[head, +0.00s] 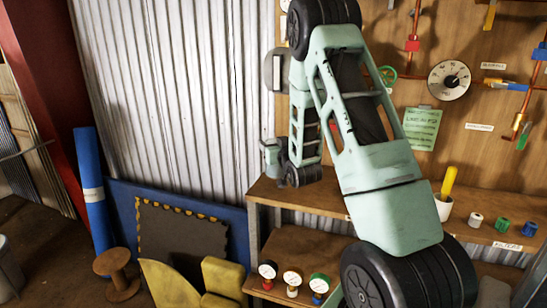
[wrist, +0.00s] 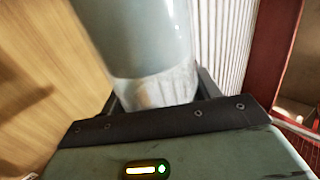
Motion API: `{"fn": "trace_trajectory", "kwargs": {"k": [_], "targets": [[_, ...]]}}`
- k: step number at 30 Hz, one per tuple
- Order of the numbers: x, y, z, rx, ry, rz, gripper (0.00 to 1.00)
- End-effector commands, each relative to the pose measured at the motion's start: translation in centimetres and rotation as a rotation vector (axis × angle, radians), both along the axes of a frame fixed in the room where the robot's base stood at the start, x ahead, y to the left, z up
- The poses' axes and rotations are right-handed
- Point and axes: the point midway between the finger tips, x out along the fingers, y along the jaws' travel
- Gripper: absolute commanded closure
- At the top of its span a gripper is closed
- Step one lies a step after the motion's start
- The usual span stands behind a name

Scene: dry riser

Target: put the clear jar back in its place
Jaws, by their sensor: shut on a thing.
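The clear jar (wrist: 140,40) is a pale, see-through cylinder with a bluish-grey tint and a whitish, brighter end. In the wrist view it stands between the fingers of my gripper (wrist: 155,90), which is shut on it. The jar's far end is cut off by the top of the frame. In the head view I cannot make out the jar or the fingertips. My arm covers much of the board and shelf there. I cannot tell which spot is the jar's place.
A wooden shelf (head: 326,209) holds a white cup (head: 443,208) and several small coloured fittings at the right. Gauges (head: 292,278) stand on the lower shelf. A dial (head: 449,80) and pipes are on the wooden board (head: 480,150). Corrugated metal (head: 170,90) covers the left wall.

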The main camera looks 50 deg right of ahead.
Motion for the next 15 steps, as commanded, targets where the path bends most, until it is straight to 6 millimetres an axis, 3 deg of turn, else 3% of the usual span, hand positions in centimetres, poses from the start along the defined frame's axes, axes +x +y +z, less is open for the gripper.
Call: {"fn": "trace_trajectory", "kwargs": {"k": [6,15], "targets": [[0.0,0.0,-3.2,0.002,0.004,0.000,0.82],[0.0,0.0,-3.8,-0.001,0.000,0.001,0.82]]}}
